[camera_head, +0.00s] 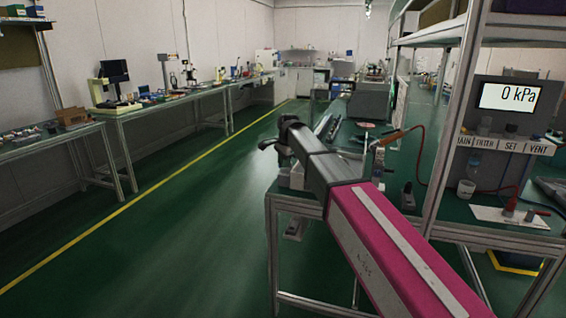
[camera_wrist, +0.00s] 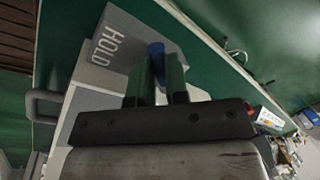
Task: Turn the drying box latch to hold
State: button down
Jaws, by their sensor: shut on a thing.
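The drying box (camera_wrist: 117,28) shows in the wrist view as a grey box with the word HOLD on its face. The blue latch (camera_wrist: 156,48) is beside that word, to its right. My gripper (camera_wrist: 160,65) is shut on the blue latch, with one green finger on each side; the fingers hide most of it. How far the latch is turned cannot be told. In the head view my arm reaches over the near bench and hides the latch and gripper tips; a small pale part (camera_head: 297,176) shows below the arm.
In the wrist view a dark handle (camera_wrist: 42,104) stands out left of the box. In the head view, a shelf frame (camera_head: 452,110) with a 0 kPa display (camera_head: 507,97) stands close on the right. The green floor aisle (camera_head: 190,220) on the left is clear.

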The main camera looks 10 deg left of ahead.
jog(key=n, duration=0.2)
jog(key=d+n, duration=0.1)
jog(key=shift+s+n+g, duration=0.25)
jog(key=shift+n+g, duration=0.05)
jog(key=shift+n, duration=0.1)
jog(key=shift+s+d+n+g+y, duration=0.1)
jog(key=shift+d+n+g+y, duration=0.15)
jog(key=shift+n, duration=0.85)
jog(key=shift+d+n+g+y, duration=0.15)
jog(key=shift+d+n, duration=0.2)
jog(key=shift+n, duration=0.75)
jog(key=c, duration=1.1)
grip_release()
jog(key=shift+d, duration=0.1)
